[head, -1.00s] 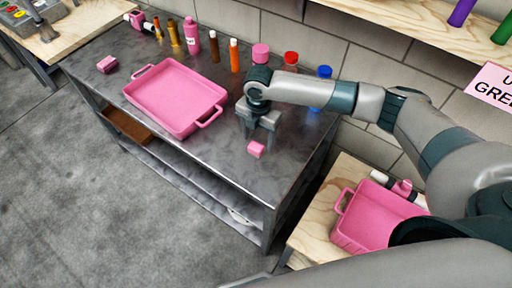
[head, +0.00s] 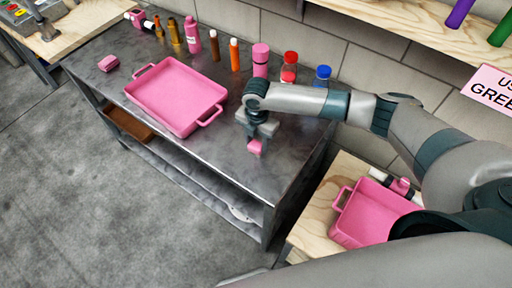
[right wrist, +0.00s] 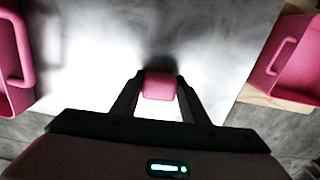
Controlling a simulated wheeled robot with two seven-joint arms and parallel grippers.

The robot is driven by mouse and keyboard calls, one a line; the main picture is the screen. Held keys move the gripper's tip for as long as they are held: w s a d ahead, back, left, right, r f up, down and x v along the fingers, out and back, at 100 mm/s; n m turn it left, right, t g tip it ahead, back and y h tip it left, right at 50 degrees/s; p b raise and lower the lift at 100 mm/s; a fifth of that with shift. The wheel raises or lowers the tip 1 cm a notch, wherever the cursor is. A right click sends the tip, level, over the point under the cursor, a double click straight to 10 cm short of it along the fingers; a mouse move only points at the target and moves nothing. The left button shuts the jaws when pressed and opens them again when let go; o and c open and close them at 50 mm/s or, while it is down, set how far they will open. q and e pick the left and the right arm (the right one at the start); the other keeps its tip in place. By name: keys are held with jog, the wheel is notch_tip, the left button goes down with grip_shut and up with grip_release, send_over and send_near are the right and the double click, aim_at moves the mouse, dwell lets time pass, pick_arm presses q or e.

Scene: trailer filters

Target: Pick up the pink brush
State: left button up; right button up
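A small pink block-like object (head: 255,146), which looks like the brush, is on the grey metal table (head: 285,165) near its front right edge. My right gripper (head: 257,138) is directly over it, pointing down. In the right wrist view, the pink object (right wrist: 159,86) sits between the two fingertips (right wrist: 160,80), with the fingers close along its sides. The fingers look open around it; firm contact cannot be made out. Its lower part is hidden. My left gripper is not in view.
A pink tray (head: 178,95) lies left of my gripper, with another small pink object (head: 108,63) beyond it. Several bottles stand along the wall, including a red-capped jar (head: 290,68). Another pink bin (head: 365,212) stands on the wooden table at the right.

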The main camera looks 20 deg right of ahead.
aim_at(257, 143)
jog(key=shift+r, duration=0.15)
jog(key=shift+r+b, duration=0.5)
jog(key=shift+r, duration=0.1)
notch_tip(257, 143, up, 2)
jog(key=shift+r+b, duration=0.25)
jog(key=shift+b, duration=0.4)
jog(key=shift+s+d+r+b, duration=0.7)
jog(key=shift+d+r, duration=0.5)
jog(key=shift+d, duration=0.6)
jog(key=shift+s+d+r+b, duration=0.45)
jog(key=shift+s+d+r, duration=0.55)
jog(key=shift+d, duration=0.8)
jog(key=shift+s+d+r+b, duration=0.6)
jog(key=shift+d+r, duration=0.75)
jog(key=shift+d, duration=0.45)
